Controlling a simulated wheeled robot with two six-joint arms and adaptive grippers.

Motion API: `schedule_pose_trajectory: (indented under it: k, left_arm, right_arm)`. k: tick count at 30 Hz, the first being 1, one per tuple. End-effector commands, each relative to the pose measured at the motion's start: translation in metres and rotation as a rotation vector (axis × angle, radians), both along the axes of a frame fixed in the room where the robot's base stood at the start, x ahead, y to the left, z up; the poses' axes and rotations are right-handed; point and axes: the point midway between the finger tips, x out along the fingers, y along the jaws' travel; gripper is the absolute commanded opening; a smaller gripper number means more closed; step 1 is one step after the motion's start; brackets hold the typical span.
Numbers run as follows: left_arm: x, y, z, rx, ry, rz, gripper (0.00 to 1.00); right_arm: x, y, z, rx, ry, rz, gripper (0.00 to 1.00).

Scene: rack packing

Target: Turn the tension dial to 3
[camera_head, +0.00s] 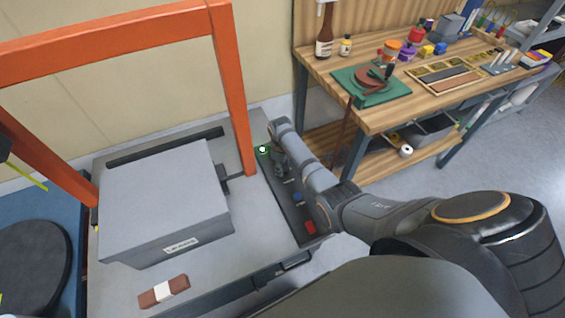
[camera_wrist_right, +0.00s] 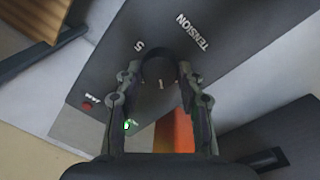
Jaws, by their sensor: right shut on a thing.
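The tension dial (camera_wrist_right: 158,70) is a dark round knob on a dark panel (camera_wrist_right: 225,35) in the right wrist view. A short pale mark shows on the knob, on the side facing my wrist. The word TENSION and a numeral 5 are printed beside it; other numerals are hidden or unreadable. My right gripper (camera_wrist_right: 158,82) has a finger on each side of the dial and is shut on it. In the head view my right gripper (camera_head: 281,164) is over the far part of the panel (camera_head: 285,205), and the dial is hidden there. My left gripper is not clearly seen.
A grey machine box (camera_head: 165,195) stands under an orange frame (camera_head: 238,100), left of the panel. A green button (camera_head: 262,150) and a red button (camera_head: 310,227) are on the panel. A strapped brown bundle (camera_head: 164,291) lies in front. A wooden workbench (camera_head: 375,115) stands right.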

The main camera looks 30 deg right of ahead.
Motion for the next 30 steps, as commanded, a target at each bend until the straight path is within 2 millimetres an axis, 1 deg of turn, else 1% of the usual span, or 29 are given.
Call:
schedule_pose_trajectory:
  k: [1, 3, 12, 21, 30]
  left_arm:
    - [0.0, 0.0, 0.006, 0.0, 0.0, 0.0, 0.79]
    - [0.0, 0.0, 0.01, 0.0, 0.0, 0.0, 0.79]
    - [0.0, 0.0, 0.02, 0.0, -0.001, 0.0, 0.79]
    - [0.001, 0.0, 0.025, 0.0, -0.001, 0.0, 0.79]
    - [0.001, 0.0, 0.026, 0.0, -0.001, 0.0, 0.79]
  right_arm:
    - [0.0, 0.0, 0.003, 0.0, 0.003, -0.041, 0.06]
    - [0.0, 0.0, 0.003, 0.001, 0.002, -0.108, 0.06]
    - [0.001, -0.001, 0.001, -0.001, 0.002, -0.392, 0.06]
    - [0.002, -0.002, 0.0, -0.001, 0.003, -0.654, 0.06]
    - [0.002, -0.002, 0.0, -0.001, 0.001, -0.836, 0.06]
